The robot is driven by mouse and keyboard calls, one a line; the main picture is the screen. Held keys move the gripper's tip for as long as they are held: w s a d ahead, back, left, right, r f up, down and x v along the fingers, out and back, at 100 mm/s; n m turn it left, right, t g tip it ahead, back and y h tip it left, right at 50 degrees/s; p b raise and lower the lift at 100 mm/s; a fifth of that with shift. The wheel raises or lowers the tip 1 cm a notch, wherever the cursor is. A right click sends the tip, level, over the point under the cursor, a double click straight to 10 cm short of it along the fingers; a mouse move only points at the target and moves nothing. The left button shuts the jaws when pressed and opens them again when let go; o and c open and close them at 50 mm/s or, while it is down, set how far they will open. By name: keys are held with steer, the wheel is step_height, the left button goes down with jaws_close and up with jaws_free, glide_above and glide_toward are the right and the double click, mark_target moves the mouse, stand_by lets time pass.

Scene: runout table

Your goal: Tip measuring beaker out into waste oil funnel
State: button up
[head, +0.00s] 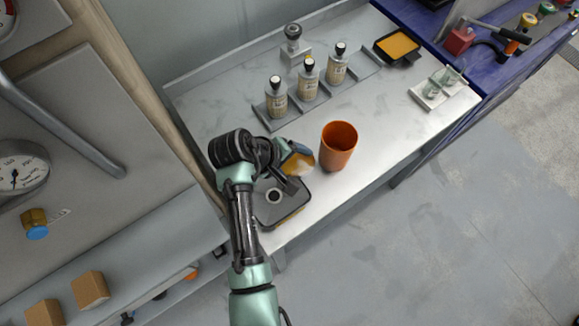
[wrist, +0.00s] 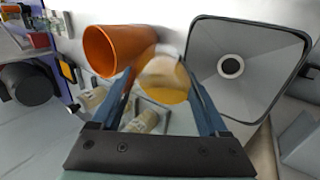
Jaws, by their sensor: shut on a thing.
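The measuring beaker (wrist: 165,82) is clear with amber liquid in it; it also shows in the head view (head: 300,163). My gripper (head: 293,157) is shut on it, with a blue finger on each side in the wrist view (wrist: 160,72). The beaker is held above the table and looks tilted, but how far I cannot tell. The waste oil funnel (head: 294,211) is a wide, square grey tray with a round central hole. It lies just below the gripper in the head view, partly hidden by my arm, and right of the beaker in the wrist view (wrist: 285,75).
An orange cup (head: 338,147) stands close to the right of the beaker. Several labelled bottles (head: 308,78) stand in a grey rack behind. A black tray with orange contents (head: 397,46) and a small glassware tray (head: 430,95) are farther right. The table's front edge is near.

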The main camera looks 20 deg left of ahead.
steer(key=shift+w+t+h+b, duration=0.1)
steer(key=shift+t+h+b, duration=0.45)
steer(key=shift+t, duration=0.25)
steer(key=t+h+b, duration=0.1)
steer(key=b, duration=0.1)
steer(key=r+t+h+b, duration=0.1)
steer(key=t+b, duration=0.1)
steer(key=shift+w+d+r+h, duration=0.1)
steer(key=shift+w+h, duration=0.05)
steer(key=shift+h, duration=0.1)
steer(key=shift+w+d+r+t+h+b, duration=0.1)
steer(key=shift+r+t+h+b, duration=0.55)
steer(key=shift+t+b, duration=0.35)
steer(key=shift+r, duration=0.15)
stand_by(2.1)
